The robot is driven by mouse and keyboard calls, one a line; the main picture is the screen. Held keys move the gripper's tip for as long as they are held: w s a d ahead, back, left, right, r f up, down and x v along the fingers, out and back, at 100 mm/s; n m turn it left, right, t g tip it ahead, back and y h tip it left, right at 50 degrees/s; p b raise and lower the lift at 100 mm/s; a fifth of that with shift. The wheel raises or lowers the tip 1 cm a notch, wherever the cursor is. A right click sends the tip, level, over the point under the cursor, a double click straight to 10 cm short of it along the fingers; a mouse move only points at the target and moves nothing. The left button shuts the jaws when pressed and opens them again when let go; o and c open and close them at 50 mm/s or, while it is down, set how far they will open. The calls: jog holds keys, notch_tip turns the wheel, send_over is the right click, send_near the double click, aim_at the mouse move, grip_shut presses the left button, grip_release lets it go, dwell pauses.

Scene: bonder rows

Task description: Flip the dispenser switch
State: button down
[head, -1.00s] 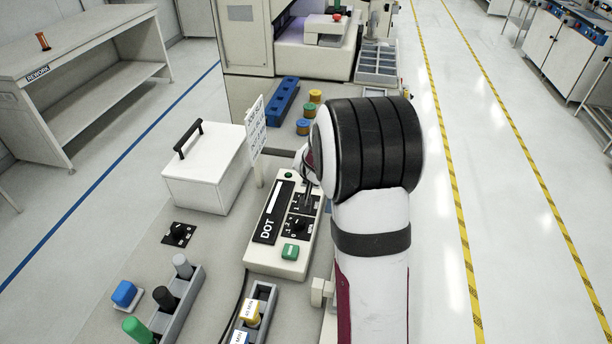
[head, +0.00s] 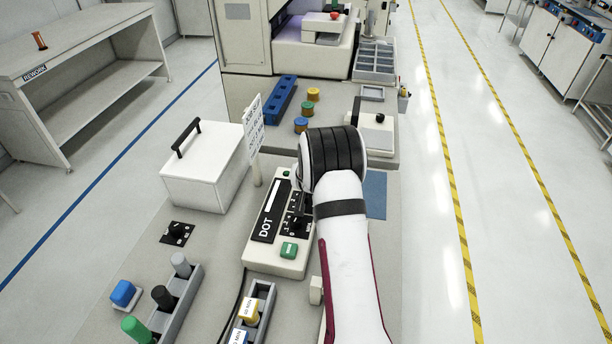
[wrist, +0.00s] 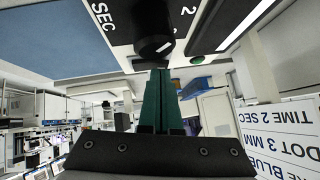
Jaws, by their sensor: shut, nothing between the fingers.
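The white dispenser (head: 258,254) marked DOT lies on the bench in the head view. My wrist covers the right part of the panel, so the switch there cannot be made out clearly. In the wrist view a dark rounded control (wrist: 152,25) stands on the panel beside printed "SEC" and "2". My gripper (wrist: 158,74) is shut and empty, its green fingers pointing at this control. Whether the tips touch it cannot be told.
A sign on a post (head: 251,130) stands close left of my wrist, beside a white box with a black handle (head: 207,170). Holders with bottles (head: 180,300) stand in front. A blue mat (head: 375,194) lies right of my arm. Spools (head: 301,125) sit behind.

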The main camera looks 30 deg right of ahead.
jog(key=shift+w+a+f, duration=0.1)
jog(key=shift+f, duration=0.1)
jog(key=shift+s+d+r, duration=0.1)
jog(key=shift+s+d, duration=0.45)
jog(key=shift+s, duration=0.05)
jog(key=shift+r, duration=0.15)
jog(key=r, duration=0.2)
jog(key=s+r, duration=0.1)
jog(key=r, duration=0.1)
jog(key=shift+d+r, duration=0.2)
jog(key=shift+r, duration=0.05)
jog(key=v, duration=0.9)
jog(key=shift+s, duration=0.15)
jog(key=shift+a+f, duration=0.1)
jog(key=shift+f, duration=0.05)
jog(key=shift+w+a, duration=0.3)
jog(key=shift+w, duration=0.35)
